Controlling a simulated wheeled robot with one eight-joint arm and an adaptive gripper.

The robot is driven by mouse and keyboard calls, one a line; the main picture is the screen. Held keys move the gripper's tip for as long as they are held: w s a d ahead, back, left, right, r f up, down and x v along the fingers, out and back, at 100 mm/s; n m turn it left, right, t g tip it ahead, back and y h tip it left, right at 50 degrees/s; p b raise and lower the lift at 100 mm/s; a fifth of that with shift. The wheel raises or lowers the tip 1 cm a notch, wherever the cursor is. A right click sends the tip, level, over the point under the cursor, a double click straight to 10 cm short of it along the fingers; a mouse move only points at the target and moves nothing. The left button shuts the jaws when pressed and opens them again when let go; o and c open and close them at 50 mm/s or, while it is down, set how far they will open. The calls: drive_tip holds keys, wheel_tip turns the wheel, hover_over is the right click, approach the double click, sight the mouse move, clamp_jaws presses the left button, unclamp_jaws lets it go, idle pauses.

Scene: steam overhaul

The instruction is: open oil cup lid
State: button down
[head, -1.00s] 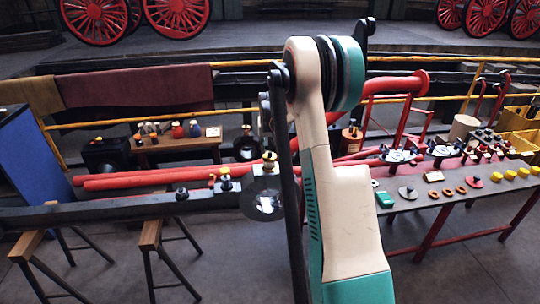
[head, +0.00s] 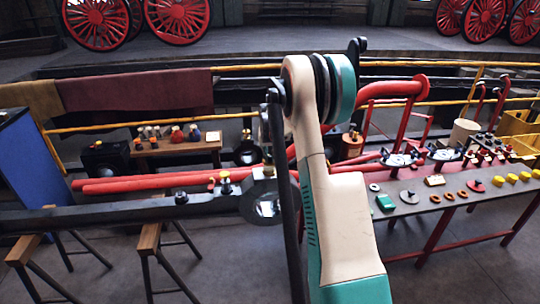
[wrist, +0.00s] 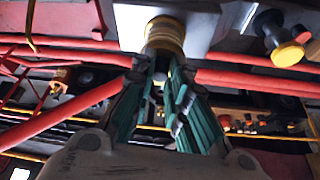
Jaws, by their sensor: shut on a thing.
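The brass oil cup (wrist: 165,36) stands out from a pale metal block in the wrist view. In the head view, the small brass cup (head: 268,158) sits on top of the rod end, left of my arm. In the wrist view, the green fingers of my gripper (wrist: 162,70) close around the dark-looking near end of the cup, where its lid is. The fingertips hide much of that lid, and I cannot tell whether it is raised.
A yellow-capped fitting (wrist: 288,53) is right of the cup in the wrist view. The dark rod (head: 110,213) rests on wooden trestles (head: 147,238). Red pipes (head: 150,183) run behind it. A parts bench (head: 420,198) stands at right.

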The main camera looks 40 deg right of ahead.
drive_tip(key=shift+w+d+r+g+y+p, duration=0.2)
drive_tip(key=shift+w+r+g+y+p, duration=0.15)
drive_tip(key=shift+g+p, duration=0.3)
drive_tip(key=shift+w+d+r+g+y+p, duration=0.15)
drive_tip(key=shift+w+r+g+y+p, duration=0.15)
drive_tip(key=shift+g+p, duration=0.35)
drive_tip(key=shift+w+d+r+g+y+p, duration=0.25)
drive_tip(key=shift+g+y+p, duration=0.2)
drive_tip(key=shift+g+p, duration=0.2)
drive_tip(key=shift+w+d+r+g+y+p, duration=0.1)
drive_tip(key=shift+w+g+y+p, duration=0.15)
drive_tip(key=shift+g+y+p, duration=0.25)
drive_tip(key=shift+w+d+g+p, duration=0.1)
drive_tip(key=shift+w+g+p, duration=0.05)
drive_tip(key=shift+g+p, duration=0.15)
drive_tip(key=c, duration=1.6)
unclamp_jaws()
drive_tip(key=shift+o, duration=0.2)
wheel_tip(320, 180, up, 7)
drive_tip(key=w, duration=0.1)
drive_tip(key=shift+r, duration=0.2)
